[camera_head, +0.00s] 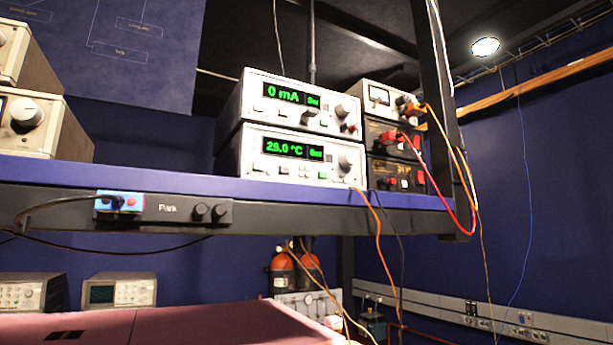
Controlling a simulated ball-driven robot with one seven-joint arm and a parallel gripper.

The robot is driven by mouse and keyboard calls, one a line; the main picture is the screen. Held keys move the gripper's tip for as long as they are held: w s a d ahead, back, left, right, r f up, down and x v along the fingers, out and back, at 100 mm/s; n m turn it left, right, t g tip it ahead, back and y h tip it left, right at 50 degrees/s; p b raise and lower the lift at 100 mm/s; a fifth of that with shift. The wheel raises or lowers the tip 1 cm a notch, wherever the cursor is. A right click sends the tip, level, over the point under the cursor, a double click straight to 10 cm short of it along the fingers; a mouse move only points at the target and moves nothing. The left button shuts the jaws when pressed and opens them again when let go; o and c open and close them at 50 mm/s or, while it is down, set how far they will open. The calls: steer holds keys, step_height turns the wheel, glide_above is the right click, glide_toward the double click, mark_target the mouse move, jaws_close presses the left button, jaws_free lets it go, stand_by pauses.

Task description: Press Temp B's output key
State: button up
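A white instrument with a green temperature readout in °C (292,149) stands on the blue shelf, under a matching white instrument that reads 0 mA (290,97). The temperature unit has a row of small pale keys (284,170) below its display and a round knob (344,162) at the right of its face. The display's digits are blurred, about 25 or 28. I cannot read a "Temp B" name or any key label, so I cannot tell which key is the output key. My gripper is not in view.
The blue shelf (170,180) has a dark front rail with a blue socket box and two black knobs. Stacked small units (388,140) with red and orange cables stand right of the instruments, by a dark post. A pink bench top (200,325) lies below.

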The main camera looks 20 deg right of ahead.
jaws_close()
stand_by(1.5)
